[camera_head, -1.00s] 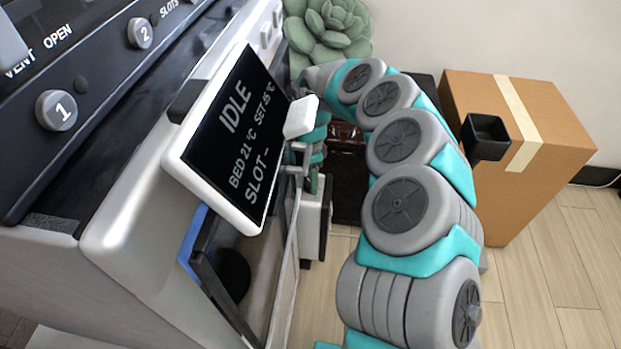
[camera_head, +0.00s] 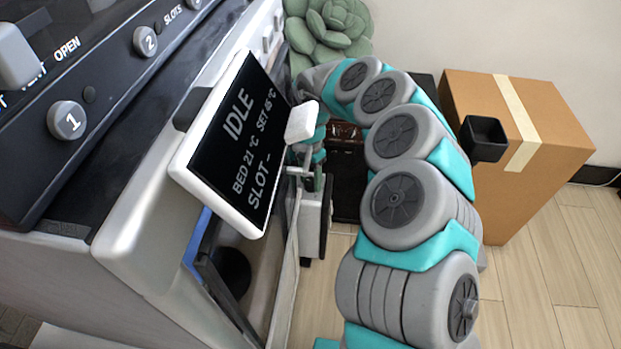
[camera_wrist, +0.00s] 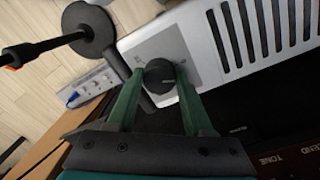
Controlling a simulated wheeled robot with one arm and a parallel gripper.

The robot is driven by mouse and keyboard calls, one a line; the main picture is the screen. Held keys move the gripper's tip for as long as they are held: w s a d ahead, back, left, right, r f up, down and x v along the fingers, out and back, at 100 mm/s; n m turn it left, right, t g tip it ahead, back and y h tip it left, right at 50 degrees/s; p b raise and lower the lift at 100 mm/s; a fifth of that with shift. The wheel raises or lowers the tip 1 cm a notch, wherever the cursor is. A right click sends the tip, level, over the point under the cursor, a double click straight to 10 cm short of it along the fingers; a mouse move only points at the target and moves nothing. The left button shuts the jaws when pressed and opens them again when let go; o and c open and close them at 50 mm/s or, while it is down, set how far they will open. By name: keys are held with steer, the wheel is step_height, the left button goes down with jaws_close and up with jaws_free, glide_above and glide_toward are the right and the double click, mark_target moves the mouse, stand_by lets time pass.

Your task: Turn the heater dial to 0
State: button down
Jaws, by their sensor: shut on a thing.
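The heater (camera_wrist: 180,48) is a pale panel with dark grille slots in the wrist view. Its round black dial (camera_wrist: 159,76) sits on a grey plate, with small marks beside it that I cannot read. My gripper (camera_wrist: 160,73) has its two green fingers on either side of the dial and is shut on it. The dial's pointer cannot be made out.
A large machine with a tilted screen (camera_head: 238,140) reading IDLE and numbered knobs (camera_head: 67,120) stands close on the left. A cardboard box (camera_head: 555,135) stands at the right and a succulent (camera_head: 330,25) at the back. A power strip (camera_wrist: 92,87) lies left of the heater.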

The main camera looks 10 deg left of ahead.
mark_target(309, 180)
steer(key=shift+c, duration=1.5)
jaws_free()
steer(key=shift+r, duration=0.1)
steer(key=shift+w+a+r, duration=0.1)
steer(key=shift+r, duration=1.8)
steer(key=shift+a+r, duration=0.1)
steer(key=shift+r, duration=1.8)
